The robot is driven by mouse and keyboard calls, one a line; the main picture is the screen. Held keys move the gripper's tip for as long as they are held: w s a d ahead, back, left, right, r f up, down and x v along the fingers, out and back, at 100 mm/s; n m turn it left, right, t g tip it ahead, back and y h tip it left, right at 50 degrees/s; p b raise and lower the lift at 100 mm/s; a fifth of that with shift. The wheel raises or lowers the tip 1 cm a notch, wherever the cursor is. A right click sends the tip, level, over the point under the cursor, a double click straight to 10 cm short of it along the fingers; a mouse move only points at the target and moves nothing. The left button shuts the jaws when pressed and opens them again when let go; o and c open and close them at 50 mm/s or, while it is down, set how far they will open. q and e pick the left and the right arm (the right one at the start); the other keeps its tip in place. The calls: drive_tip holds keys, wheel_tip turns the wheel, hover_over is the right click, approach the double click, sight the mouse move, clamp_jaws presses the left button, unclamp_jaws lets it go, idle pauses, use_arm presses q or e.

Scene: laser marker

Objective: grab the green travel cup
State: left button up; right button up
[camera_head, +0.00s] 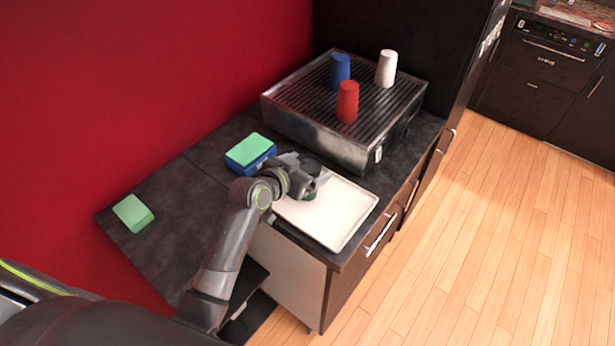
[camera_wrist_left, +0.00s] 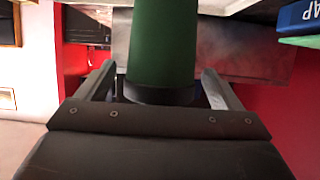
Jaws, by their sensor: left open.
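The green travel cup (camera_wrist_left: 163,48) stands large in the left wrist view, between the two fingers of my left gripper (camera_wrist_left: 160,88). The fingers are apart, one on each side of it, and I see gaps beside the cup. In the head view only a small green part of the cup (camera_head: 310,195) shows by my left gripper (camera_head: 318,182), over the white tray (camera_head: 345,208). The gripper and wrist hide the rest of it. My right gripper is not in view.
A metal grill box (camera_head: 330,140) behind the tray carries a blue cup (camera_head: 340,70), a red cup (camera_head: 347,102) and a white cup (camera_head: 386,68). A green-and-blue block (camera_head: 250,150) lies left of my gripper. A green sponge-like block (camera_head: 133,213) lies at the counter's left end.

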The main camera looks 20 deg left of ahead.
use_arm(q)
drive_tip(key=shift+w+d+f, duration=0.1)
drive_tip(key=shift+w+f, duration=0.05)
drive_tip(key=shift+w, duration=0.1)
drive_tip(key=c, duration=0.8)
drive_tip(key=shift+o, duration=0.2)
